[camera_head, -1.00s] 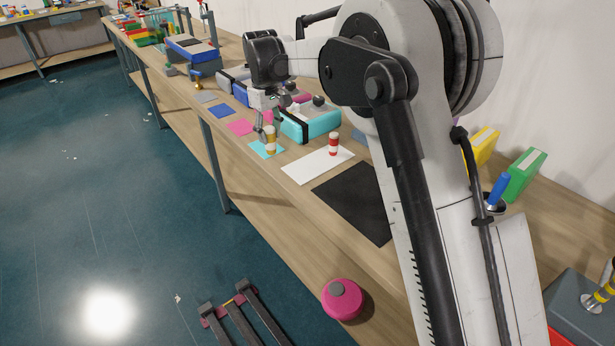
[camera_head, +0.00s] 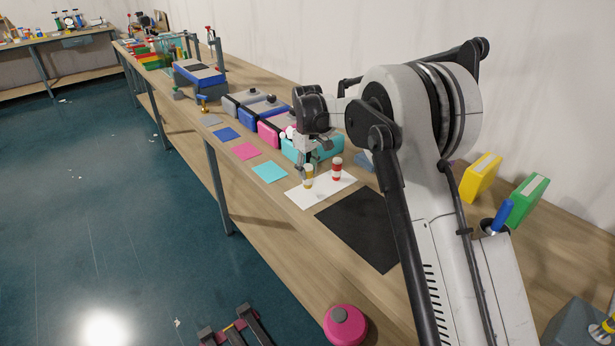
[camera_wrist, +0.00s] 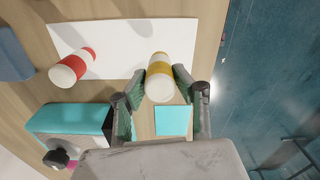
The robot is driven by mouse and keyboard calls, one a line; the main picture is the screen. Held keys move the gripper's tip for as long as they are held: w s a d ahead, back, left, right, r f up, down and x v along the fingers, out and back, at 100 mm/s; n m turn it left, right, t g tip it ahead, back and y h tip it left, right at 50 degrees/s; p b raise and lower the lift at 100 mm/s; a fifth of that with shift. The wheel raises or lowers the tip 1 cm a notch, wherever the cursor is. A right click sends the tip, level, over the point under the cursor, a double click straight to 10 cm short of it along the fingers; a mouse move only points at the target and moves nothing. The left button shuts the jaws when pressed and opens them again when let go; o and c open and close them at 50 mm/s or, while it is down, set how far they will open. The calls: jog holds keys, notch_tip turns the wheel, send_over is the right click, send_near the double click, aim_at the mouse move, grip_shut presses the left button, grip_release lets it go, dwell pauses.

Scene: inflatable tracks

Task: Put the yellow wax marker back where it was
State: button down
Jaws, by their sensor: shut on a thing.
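The yellow wax marker (camera_head: 308,177), a white cylinder with a yellow band, is upright over the left part of the white sheet (camera_head: 333,187). My gripper (camera_head: 307,170) is shut on it from above; I cannot tell whether its base touches the sheet. In the wrist view the marker (camera_wrist: 160,77) sits between the two fingers, its end toward the camera. A red-banded marker (camera_head: 337,168) stands on the white sheet to the right, apart from my gripper; it also shows in the wrist view (camera_wrist: 72,67).
A cyan square (camera_head: 270,172) lies bare left of the white sheet, with pink (camera_head: 246,151) and blue (camera_head: 228,134) squares farther along. A black mat (camera_head: 360,229) lies nearer. A turquoise case (camera_head: 328,147) stands behind. The bench's front edge is close on the left.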

aim_at(308, 184)
jog(key=shift+f, duration=1.3)
jog(key=shift+f, duration=0.25)
jog(key=c, duration=1.4)
grip_release()
jog(key=shift+r, duration=0.1)
jog(key=shift+o, duration=0.2)
